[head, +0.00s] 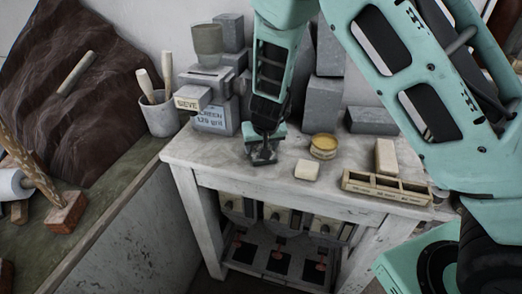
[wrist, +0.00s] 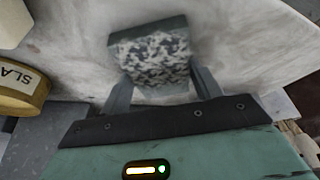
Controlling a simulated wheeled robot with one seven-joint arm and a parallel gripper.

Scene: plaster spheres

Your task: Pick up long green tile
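A tile (wrist: 150,58) with a mottled black-and-white face and a dark green far edge lies in the middle of the wrist view. It is probably the long green tile. My gripper (wrist: 160,70) is over it, its two fingers spread apart, one at each side of the tile. The fingertips look very near or touching its sides; I cannot tell whether they press on it. In the head view my gripper (head: 262,146) points down at the worn white table (head: 200,150), with the dark tile's edge (head: 262,159) just below it. The gripper hides most of the tile there.
A yellow-topped round tin (head: 323,146) and a cream block (head: 307,170) are to the right.

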